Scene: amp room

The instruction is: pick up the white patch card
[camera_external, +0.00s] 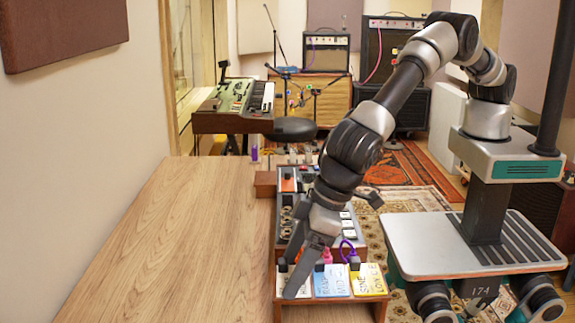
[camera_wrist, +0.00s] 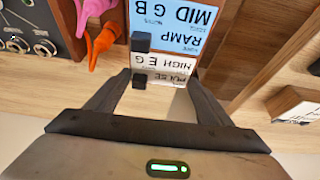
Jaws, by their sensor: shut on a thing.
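The white patch card (camera_wrist: 168,67), with black lettering reading PULSE and HIGH E G, lies between my two fingers in the wrist view. My gripper (camera_wrist: 158,76) is shut on it, one finger at each side. In the external view my gripper (camera_external: 299,276) points down at the left end of a row of cards on a small wooden rack (camera_external: 330,307). It hides much of the white card there (camera_external: 283,282). The card appears still at its place beside the blue card (camera_external: 331,284); I cannot tell if it is lifted.
A yellow card (camera_external: 368,281) lies right of the blue one. Small black blocks (camera_wrist: 141,41) stand by the cards. Pink (camera_wrist: 93,12) and orange (camera_wrist: 102,43) plugs are close by. A knobbed device (camera_external: 345,238) stands behind. The wooden tabletop (camera_external: 180,240) at left is clear.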

